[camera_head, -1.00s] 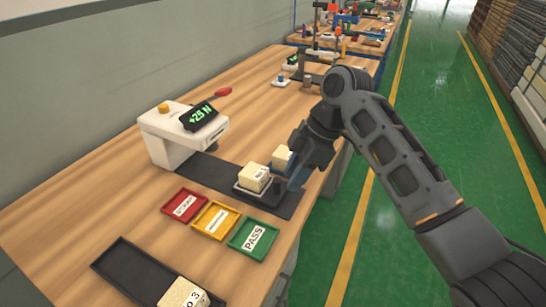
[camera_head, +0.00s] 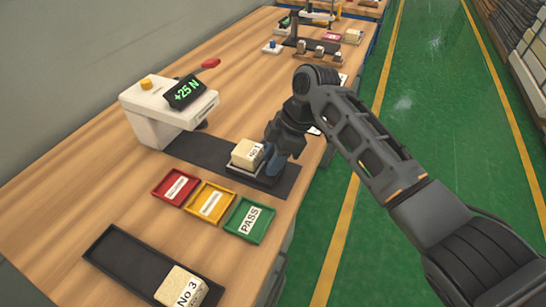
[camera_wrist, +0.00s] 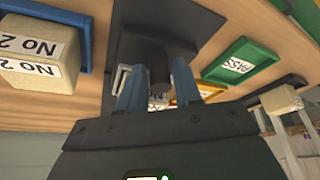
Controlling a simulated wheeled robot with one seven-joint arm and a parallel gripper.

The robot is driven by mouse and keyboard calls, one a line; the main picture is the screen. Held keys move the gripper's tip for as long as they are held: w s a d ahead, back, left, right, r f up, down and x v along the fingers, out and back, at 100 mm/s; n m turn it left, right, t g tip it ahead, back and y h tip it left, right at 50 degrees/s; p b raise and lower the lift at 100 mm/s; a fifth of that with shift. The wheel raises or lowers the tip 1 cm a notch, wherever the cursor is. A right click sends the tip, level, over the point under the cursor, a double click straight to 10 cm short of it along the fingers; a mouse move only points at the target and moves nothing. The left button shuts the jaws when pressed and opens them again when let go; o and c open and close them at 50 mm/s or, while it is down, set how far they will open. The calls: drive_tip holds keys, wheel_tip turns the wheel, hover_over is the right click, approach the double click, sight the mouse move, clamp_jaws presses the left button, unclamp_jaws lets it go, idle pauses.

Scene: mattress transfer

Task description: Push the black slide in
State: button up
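The black slide (camera_head: 237,172) sits on a dark track (camera_head: 190,150) in front of the white test machine. A tan block (camera_head: 248,153) with a white label stands on it, apart from the machine. My gripper (camera_head: 284,150) is down at the right end of the slide, close beside the block. In the wrist view, the blue fingers of my gripper (camera_wrist: 157,88) stand apart, on either side of a dark upright piece (camera_wrist: 160,64). I cannot tell whether they touch it. The fingertips are partly hidden in the head view.
The white machine (camera_head: 150,118) shows "+25 N". Red (camera_head: 158,197), yellow (camera_head: 193,209) and green PASS (camera_head: 234,229) trays lie in front of the track. A black tray (camera_head: 120,262) holds block No 3 (camera_head: 182,285). Block No 2 (camera_wrist: 40,62) shows in the wrist view.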

clamp_jaws()
idle(0.3)
drive_tip(key=shift+a, duration=0.1)
